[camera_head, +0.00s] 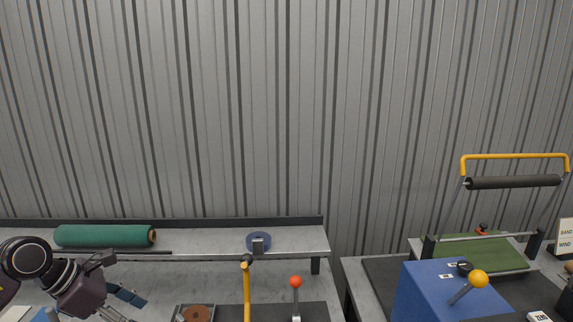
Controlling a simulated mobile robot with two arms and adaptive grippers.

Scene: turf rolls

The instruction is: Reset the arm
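My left arm comes in at the lower left, and its dark gripper (137,311) points down and to the right over the grey bench. Its two fingers look spread apart, with nothing seen between them; the lower finger runs close to the bottom edge of the view. My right gripper and arm are not in view. A green turf roll (100,236) lies on the raised back shelf, behind and above my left gripper and apart from it.
A blue tape-like ring (259,240) sits on the shelf (205,239). A yellow post (246,290) and a red-knobbed lever (296,282) stand in front. At right are a blue box (425,291) with a yellow-knobbed lever (478,279), and a yellow-handled roller frame (514,156) over green turf (485,254).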

